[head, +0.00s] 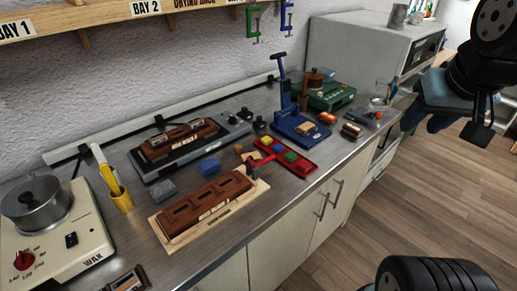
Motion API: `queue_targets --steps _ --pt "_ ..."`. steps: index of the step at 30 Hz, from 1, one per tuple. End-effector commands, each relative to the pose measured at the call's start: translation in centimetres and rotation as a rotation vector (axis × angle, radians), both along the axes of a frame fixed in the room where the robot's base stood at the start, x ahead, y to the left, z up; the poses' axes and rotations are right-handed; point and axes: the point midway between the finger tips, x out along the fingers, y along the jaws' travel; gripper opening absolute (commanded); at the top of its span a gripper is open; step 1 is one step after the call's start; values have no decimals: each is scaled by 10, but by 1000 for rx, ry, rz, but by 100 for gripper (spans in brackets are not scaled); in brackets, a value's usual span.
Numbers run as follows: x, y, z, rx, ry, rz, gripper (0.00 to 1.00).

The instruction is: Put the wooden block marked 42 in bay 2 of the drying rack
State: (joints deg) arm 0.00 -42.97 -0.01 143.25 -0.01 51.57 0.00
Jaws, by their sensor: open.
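The wooden drying rack (58,22) runs along the wall at the top left. I cannot read the number 42 on any block. A long brown wooden piece with pale labels (205,203) lies on a light board on the bench. Another brown piece (183,138) sits in a dark fixture behind it. A brown labelled item (127,281) is partly cut off at the bottom left. My gripper (452,126) is open at the upper right, over the floor and away from the bench.
The steel bench holds a wax heater with a pot (37,203), a yellow cup (119,199), a blue press (297,122), a red tray (284,157) and a green machine (325,92). A grey cabinet (352,50) stands at the back. Wooden floor is clear at right.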

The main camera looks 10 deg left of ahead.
Motion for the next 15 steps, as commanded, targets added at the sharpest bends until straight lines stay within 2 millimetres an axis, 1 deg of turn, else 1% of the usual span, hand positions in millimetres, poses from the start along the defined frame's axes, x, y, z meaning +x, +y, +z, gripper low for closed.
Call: queue_targets --steps 8,11,15 --pt "0 0 0 0 0 0 43" --pt "1 0 0 2 0 2 52" --pt "7 3 -1 19 6 20 66"
